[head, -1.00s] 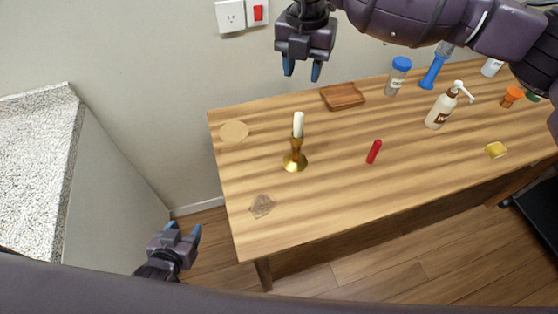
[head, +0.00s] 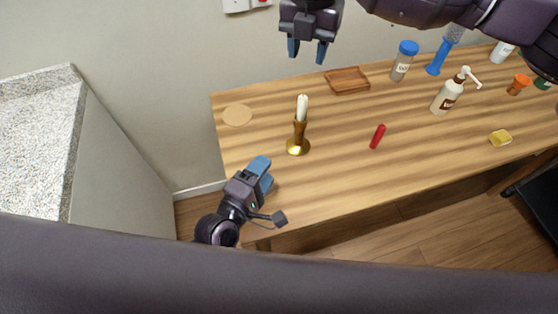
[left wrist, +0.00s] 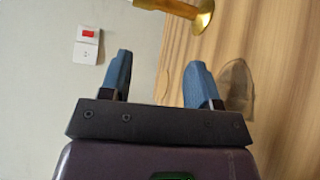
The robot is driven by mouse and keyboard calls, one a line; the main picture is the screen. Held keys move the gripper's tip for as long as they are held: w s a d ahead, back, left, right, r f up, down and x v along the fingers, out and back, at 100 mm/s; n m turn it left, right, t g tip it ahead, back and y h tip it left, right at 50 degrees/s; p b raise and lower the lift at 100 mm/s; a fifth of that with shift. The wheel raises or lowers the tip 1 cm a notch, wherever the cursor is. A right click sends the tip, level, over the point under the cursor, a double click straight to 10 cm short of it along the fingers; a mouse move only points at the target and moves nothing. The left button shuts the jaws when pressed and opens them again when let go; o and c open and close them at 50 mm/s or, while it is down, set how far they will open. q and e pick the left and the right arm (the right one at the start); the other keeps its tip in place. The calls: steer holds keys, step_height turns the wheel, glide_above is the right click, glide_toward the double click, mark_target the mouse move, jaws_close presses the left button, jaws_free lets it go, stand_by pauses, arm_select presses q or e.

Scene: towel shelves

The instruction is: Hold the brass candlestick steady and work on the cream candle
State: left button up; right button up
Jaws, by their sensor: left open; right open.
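The brass candlestick (head: 298,142) stands upright on the wooden table, with the cream candle (head: 302,108) upright in its top. My left gripper (head: 264,172) is open and empty, to the left and in front of the candlestick, apart from it. In the left wrist view the open fingers of the left gripper (left wrist: 157,80) point toward part of the brass candlestick (left wrist: 200,14) at the top edge; the candle is out of that view. My right gripper (head: 307,48) is open and empty, high up, above the candle in the picture.
On the table (head: 330,180) are a round cork disc (head: 237,115), a wooden tray (head: 347,80), a red cylinder (head: 378,136), a blue-lidded jar (head: 403,62), a pump bottle (head: 450,93) and a yellow sponge (head: 500,137). A speckled counter (head: 35,140) stands at the left.

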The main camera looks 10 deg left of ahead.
mark_target(297, 134)
arm_select(q)
steer(key=n, duration=0.2)
steer(key=w+d+n, duration=0.1)
steer(key=n, duration=0.1)
steer(key=d+n+t, duration=0.1)
steer(key=n, duration=0.1)
steer(key=shift+w+d+r+n+h, duration=0.2)
steer(key=shift+w+r+n+h, duration=0.1)
steer(key=shift+h, duration=0.1)
steer(key=shift+w+d+f+n, duration=0.1)
steer(key=shift+w+n, duration=0.05)
steer(key=shift+n, duration=0.35)
steer(key=shift+w+d+f+n, duration=0.1)
steer(key=shift+n, duration=0.4)
steer(key=n, duration=0.2)
steer(key=w+n, duration=0.1)
steer(key=n, duration=0.1)
steer(key=shift+d+f, duration=0.2)
steer(key=shift+f, duration=0.1)
steer(key=n, duration=0.2)
steer(key=w+f+n+y, duration=0.1)
steer(key=n, duration=0.1)
steer(key=shift+f, duration=0.15)
steer(key=shift+x, duration=5.5)
